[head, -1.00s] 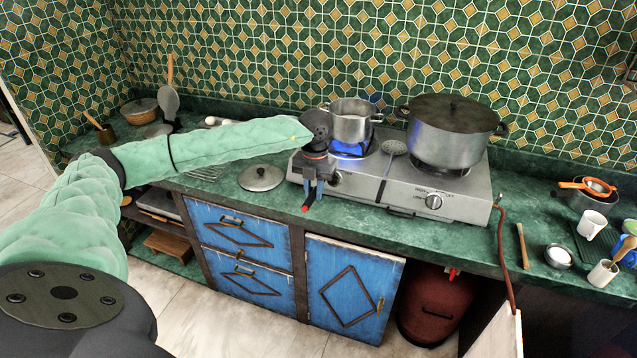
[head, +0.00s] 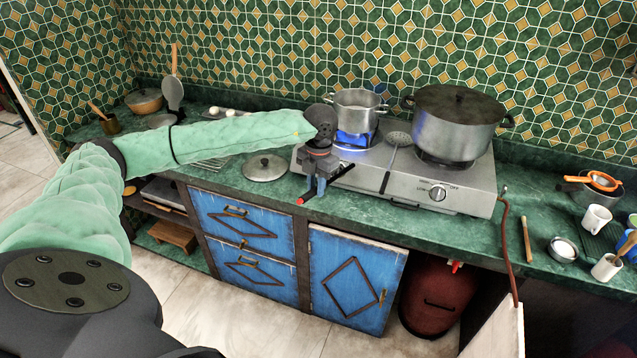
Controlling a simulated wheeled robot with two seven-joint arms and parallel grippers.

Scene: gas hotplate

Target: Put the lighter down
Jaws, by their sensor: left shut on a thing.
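My left gripper (head: 318,183) points down in front of the hotplate's left front corner. It is shut on the lighter (head: 306,198), whose red tip sticks out toward the lower left, close to the counter's front edge. Most of the lighter is hidden by the fingers. I cannot tell whether it touches the counter. The gas hotplate (head: 470,188) has a blue flame (head: 355,138) under the small pot (head: 357,110) on the left burner. My right gripper is not in view.
A large lidded pot (head: 452,125) stands on the right burner. A skimmer (head: 397,140) lies across the hotplate's middle. A pot lid (head: 265,168) lies on the green counter (head: 385,213) left of the gripper. The counter is clear in front of the hotplate. Mugs (head: 596,219) stand at right.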

